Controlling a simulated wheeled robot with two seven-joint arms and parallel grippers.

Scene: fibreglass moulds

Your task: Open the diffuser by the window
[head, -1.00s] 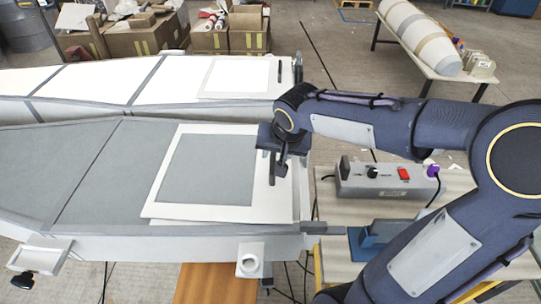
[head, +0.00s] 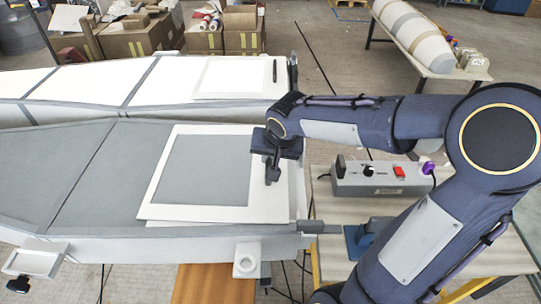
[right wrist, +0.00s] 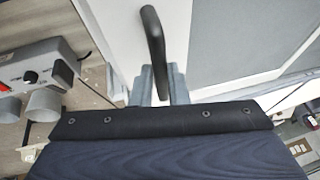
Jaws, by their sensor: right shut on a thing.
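A flat white panel (head: 210,214) with a large grey rectangular window lies on the right end of the near grey mould. I take it to be the diffuser; it looks flat and closed. My right gripper (head: 272,172) is over the panel's right side, pointing down. In the right wrist view a black curved handle (right wrist: 153,40) rises from the white panel (right wrist: 205,45), and my gripper's grey fingers (right wrist: 160,85) are shut on its near end. My left gripper is not in view.
A grey control box (head: 383,180) with a red switch stands on a table right of the mould, below my right arm. A second white mould (head: 110,82) lies behind, with a similar panel (head: 232,92) and dark handle (head: 275,70). Cardboard boxes (head: 200,40) stand farther back.

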